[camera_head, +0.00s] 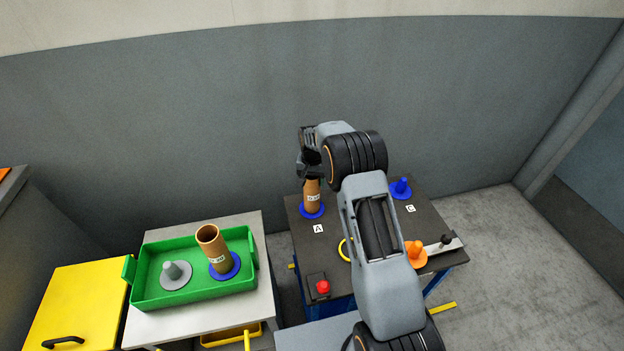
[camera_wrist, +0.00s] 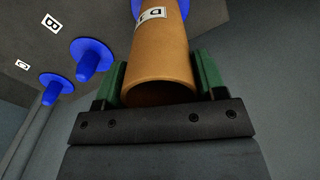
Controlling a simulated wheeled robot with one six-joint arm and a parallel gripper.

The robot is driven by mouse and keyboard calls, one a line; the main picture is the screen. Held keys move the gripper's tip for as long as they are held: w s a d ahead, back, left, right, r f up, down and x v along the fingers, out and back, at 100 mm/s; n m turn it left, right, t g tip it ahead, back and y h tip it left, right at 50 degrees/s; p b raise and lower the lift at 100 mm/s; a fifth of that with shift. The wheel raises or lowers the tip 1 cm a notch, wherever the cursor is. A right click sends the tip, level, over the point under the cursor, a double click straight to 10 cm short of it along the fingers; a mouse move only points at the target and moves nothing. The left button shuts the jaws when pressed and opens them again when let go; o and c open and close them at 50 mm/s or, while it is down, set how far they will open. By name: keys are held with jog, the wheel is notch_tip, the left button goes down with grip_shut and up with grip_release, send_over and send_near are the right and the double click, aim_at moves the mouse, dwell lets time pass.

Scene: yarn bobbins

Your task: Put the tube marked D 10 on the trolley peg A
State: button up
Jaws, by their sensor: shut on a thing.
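A brown tube (camera_head: 312,195) with a white label stands upright over the blue base of peg A (camera_head: 312,212), beside the label A on the dark trolley top. Its lower end appears to be at the blue base; whether it rests fully there I cannot tell. My gripper (camera_head: 307,172) is shut on this tube near its upper end. In the wrist view the tube (camera_wrist: 160,60) lies between the green finger pads, its label showing a D, the rest cut off. Blue pegs B (camera_wrist: 90,58) and C (camera_wrist: 55,86) are empty in the wrist view.
A green tray (camera_head: 190,298) on a table holds a second brown tube (camera_head: 212,248) on a blue base and an empty grey peg (camera_head: 174,272). A red button (camera_head: 323,287) and an orange peg (camera_head: 415,252) are on the trolley. My arm hides the trolley's middle.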

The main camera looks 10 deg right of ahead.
jog(key=shift+f, duration=0.15)
jog(key=o, duration=1.2)
notch_tip(320, 180, up, 14)
jog(key=shift+f, duration=0.1)
